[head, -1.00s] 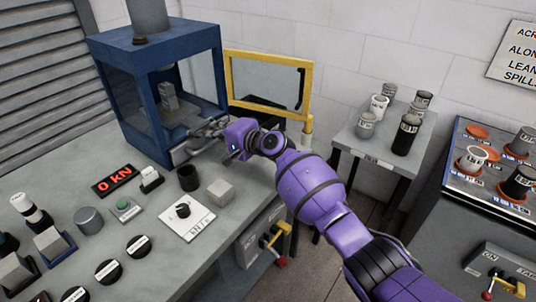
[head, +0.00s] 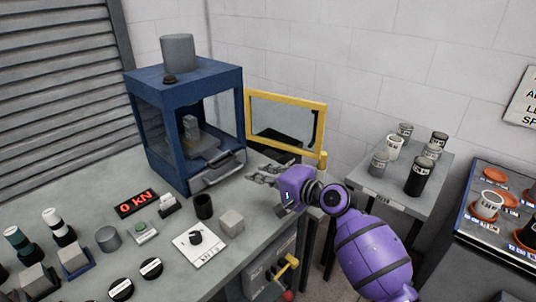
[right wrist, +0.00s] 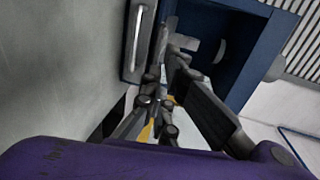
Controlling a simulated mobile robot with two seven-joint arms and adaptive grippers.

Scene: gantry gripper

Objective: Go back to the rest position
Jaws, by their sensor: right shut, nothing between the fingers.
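My right gripper (head: 262,178) is shut and empty in the head view. It is in front of the blue press frame (head: 183,150), just right of its front opening, over the bench edge. In the right wrist view its fingers (right wrist: 165,75) point toward the blue frame. A grey block (head: 190,130) stands inside the frame. The yellow-framed door (head: 286,95) stands open to the right, behind my gripper. My left gripper is not in view.
A side table (head: 378,186) with several labelled cylinders stands at the right. A dark console (head: 485,235) stands further right.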

